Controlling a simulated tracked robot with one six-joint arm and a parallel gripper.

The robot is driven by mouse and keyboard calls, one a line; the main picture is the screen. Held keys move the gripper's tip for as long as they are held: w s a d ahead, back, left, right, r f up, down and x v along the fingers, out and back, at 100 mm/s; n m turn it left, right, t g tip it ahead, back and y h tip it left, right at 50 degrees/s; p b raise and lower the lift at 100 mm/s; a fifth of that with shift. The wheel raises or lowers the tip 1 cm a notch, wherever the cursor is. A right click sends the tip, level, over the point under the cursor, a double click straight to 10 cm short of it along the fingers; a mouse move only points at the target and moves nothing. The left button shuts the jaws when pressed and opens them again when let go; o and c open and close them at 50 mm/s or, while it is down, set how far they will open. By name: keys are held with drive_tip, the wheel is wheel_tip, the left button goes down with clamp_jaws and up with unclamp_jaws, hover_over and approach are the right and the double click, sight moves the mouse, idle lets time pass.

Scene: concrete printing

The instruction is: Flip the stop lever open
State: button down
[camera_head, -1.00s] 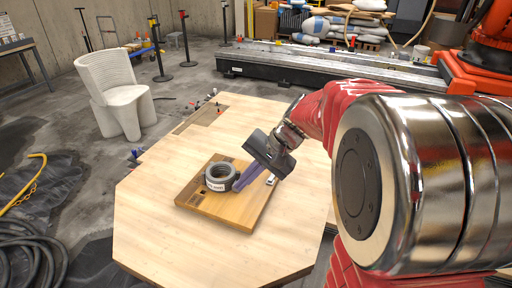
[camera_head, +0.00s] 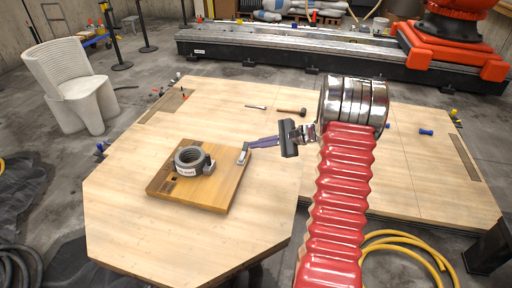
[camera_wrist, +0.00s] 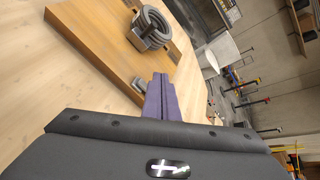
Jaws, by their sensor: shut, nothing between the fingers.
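A small pale metal piece, which looks like the stop lever (camera_head: 243,154), sits at the right edge of a wooden board (camera_head: 217,193). In the wrist view it (camera_wrist: 137,84) shows just left of my fingertips, partly hidden. I cannot tell its exact angle. A dark grey ring-shaped coupling (camera_head: 190,161) with a white label stands on the board, left of the lever, and shows at the top of the wrist view (camera_wrist: 150,27). My gripper (camera_head: 251,145) comes from the right with its purple fingers shut and empty. Its tips are close to the lever; contact is unclear.
The board lies on a pale wooden table (camera_head: 130,195). A hammer (camera_head: 290,111), a small metal tool (camera_head: 256,106) and a blue item (camera_head: 426,132) lie farther back and right. The table front is clear.

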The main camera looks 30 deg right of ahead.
sight(244, 151)
drive_tip(key=d+f+m+t, duration=0.1)
drive_tip(key=d+f, duration=0.1)
drive_tip(key=d, duration=0.1)
drive_tip(key=d+f+m+t, duration=0.1)
drive_tip(key=d+f, duration=0.1)
drive_tip(key=d, duration=0.1)
drive_tip(key=d+f+m+t+h, duration=0.1)
drive_tip(key=d+f, duration=0.1)
drive_tip(key=d, duration=0.1)
drive_tip(key=shift+s+d+m, duration=0.15)
drive_tip(key=shift+m, duration=0.15)
drive_tip(key=x, duration=1)
drive_tip(key=shift+d, duration=0.1)
